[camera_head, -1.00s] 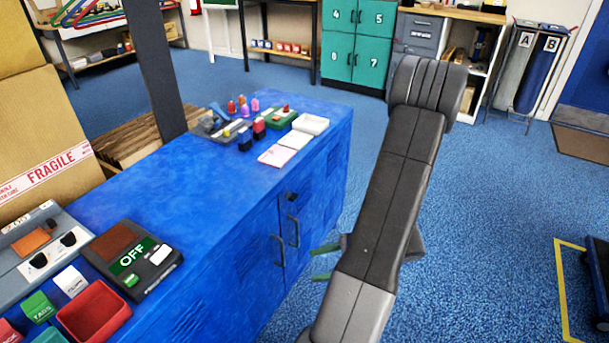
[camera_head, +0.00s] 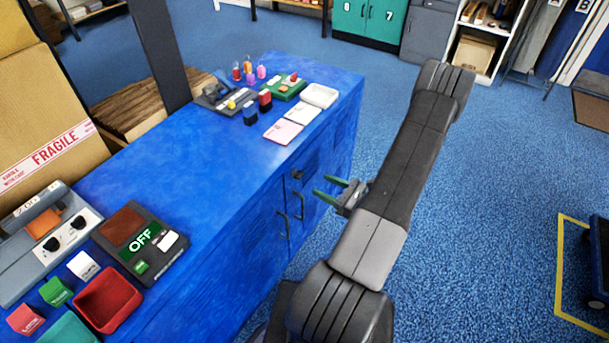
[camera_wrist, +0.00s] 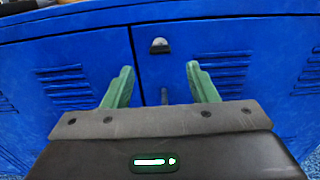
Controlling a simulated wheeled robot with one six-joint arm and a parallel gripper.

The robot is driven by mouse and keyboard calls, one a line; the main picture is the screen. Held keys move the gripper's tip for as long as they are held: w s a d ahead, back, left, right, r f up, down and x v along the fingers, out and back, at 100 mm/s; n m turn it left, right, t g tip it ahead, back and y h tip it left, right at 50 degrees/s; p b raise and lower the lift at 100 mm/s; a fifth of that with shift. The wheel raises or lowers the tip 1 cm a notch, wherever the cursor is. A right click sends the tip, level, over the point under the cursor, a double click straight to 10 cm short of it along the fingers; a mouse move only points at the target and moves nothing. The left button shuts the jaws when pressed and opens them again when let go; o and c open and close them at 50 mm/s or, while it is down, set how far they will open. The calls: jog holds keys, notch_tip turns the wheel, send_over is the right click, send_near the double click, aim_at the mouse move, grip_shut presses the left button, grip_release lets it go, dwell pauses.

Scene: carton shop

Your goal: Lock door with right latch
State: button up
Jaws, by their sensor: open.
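The blue cabinet (camera_head: 215,160) has two closed-looking front doors with dark bar handles (camera_head: 282,222). A small dark latch (camera_head: 297,174) sits near the top of the doors, beside the seam. In the wrist view the latch (camera_wrist: 159,46) is a grey rounded piece just right of the seam, above a partly hidden handle (camera_wrist: 164,96). My gripper (camera_head: 320,184) is open and empty, its green fingers pointing at the cabinet front. In the wrist view my gripper (camera_wrist: 160,66) has its fingers apart, either side of and below the latch, not touching it.
On the cabinet top are an OFF panel (camera_head: 141,243), a red bin (camera_head: 108,298), stamps and paper pads (camera_head: 283,131). A FRAGILE carton (camera_head: 50,125) stands at left. Blue floor to the right is free up to a yellow-marked area (camera_head: 558,270).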

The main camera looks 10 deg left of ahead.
aim_at(302, 175)
jog(key=x, duration=0.8)
jog(key=shift+f, duration=0.1)
jog(key=c, duration=1)
